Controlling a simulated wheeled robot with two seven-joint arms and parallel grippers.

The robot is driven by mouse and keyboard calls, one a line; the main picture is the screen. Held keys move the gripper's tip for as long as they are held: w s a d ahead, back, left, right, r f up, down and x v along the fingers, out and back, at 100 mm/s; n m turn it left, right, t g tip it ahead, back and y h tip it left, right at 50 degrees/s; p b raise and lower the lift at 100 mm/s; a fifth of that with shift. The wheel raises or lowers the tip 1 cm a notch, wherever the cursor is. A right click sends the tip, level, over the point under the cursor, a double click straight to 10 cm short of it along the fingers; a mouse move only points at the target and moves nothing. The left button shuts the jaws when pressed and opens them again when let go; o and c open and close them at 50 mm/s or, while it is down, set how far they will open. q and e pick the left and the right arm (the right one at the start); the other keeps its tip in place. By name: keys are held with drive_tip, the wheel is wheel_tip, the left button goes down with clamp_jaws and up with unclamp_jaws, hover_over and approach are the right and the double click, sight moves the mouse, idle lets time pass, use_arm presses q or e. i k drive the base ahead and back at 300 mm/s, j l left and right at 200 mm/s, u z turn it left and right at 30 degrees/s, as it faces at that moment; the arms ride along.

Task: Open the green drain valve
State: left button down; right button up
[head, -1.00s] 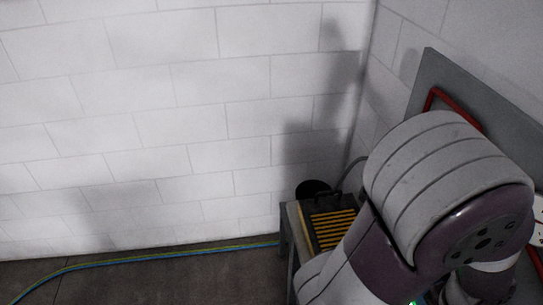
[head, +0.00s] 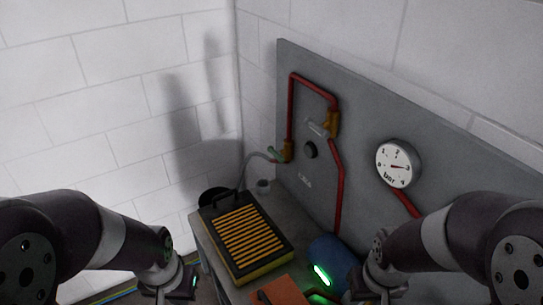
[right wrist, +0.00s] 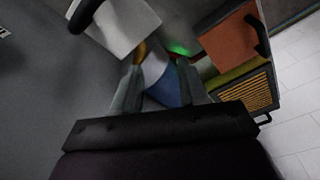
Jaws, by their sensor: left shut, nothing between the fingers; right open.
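The green drain valve handle (head: 274,153) shows in the head view at the lower left end of the red pipe, beside a brass fitting (head: 287,150) on the grey panel. A pale hose runs from there down behind the table's orange-slatted box. My left gripper (head: 178,287) is shut and empty at the lower left, well below and left of the valve. My right gripper (head: 376,288) is at the lower right, away from the valve. In the right wrist view my right gripper (right wrist: 160,88) is open, with nothing held. The green valve cannot be made out there.
A black box with orange slats (head: 246,238) stands on the grey table, near an orange case (head: 284,292) and a blue rounded object (head: 327,256). Space before the panel's upper part is clear.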

sight(281, 160)
drive_tip(key=i+j+u, duration=0.1)
drive_tip(key=j, duration=0.3)
drive_tip(key=i+j+u, duration=0.1)
drive_tip(key=i+j, duration=0.2)
drive_tip(key=i+j+u, duration=0.1)
drive_tip(key=j, duration=0.35)
drive_tip(key=i, duration=0.1)
